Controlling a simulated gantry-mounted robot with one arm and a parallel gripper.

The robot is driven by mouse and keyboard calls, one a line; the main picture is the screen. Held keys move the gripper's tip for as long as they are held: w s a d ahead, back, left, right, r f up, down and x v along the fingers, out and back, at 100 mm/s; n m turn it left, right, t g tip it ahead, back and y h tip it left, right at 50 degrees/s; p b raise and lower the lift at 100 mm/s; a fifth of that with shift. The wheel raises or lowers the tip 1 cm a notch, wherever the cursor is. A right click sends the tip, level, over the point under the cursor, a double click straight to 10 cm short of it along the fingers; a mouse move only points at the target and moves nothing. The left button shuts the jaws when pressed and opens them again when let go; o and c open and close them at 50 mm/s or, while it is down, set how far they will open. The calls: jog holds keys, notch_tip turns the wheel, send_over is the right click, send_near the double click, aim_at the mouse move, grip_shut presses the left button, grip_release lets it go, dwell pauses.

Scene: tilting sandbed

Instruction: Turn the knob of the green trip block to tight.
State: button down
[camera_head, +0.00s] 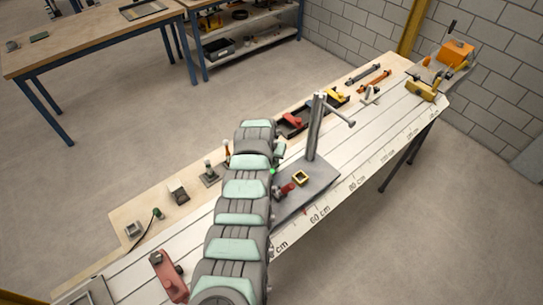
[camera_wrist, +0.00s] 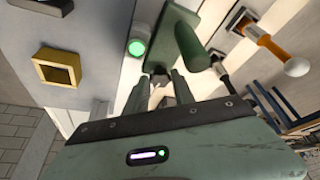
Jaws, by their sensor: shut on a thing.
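The green trip block (camera_wrist: 172,28) is at the top middle of the wrist view, a dark green body with a thick green cylinder (camera_wrist: 192,48) standing on it. My gripper (camera_wrist: 160,84) has its two fingers closed around a small dark knob (camera_wrist: 159,77) at the near end of the block. The fingers partly cover the knob, and I cannot read its setting. A round lamp (camera_wrist: 137,48) glows green beside the block. In the head view my arm hides the gripper and most of the block; a small green light (camera_head: 273,171) shows at the arm's right edge.
A yellow square frame (camera_wrist: 57,71) is on the grey plate, also seen in the head view (camera_head: 300,178). A metal post (camera_head: 314,130) with a side bar rises from that plate. An orange-handled tool (camera_wrist: 262,35) stands near the block. A red clamp (camera_head: 168,275) lies left of my arm.

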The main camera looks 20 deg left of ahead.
jog(key=c, duration=1.1)
grip_release()
jog(key=shift+o, duration=0.2)
jog(key=shift+r, duration=0.1)
jog(key=shift+s+r, duration=0.15)
jog(key=shift+r, duration=0.35)
jog(key=shift+s+r, duration=0.35)
jog(key=shift+r, duration=0.15)
jog(key=v, duration=0.8)
jog(key=shift+r, duration=0.15)
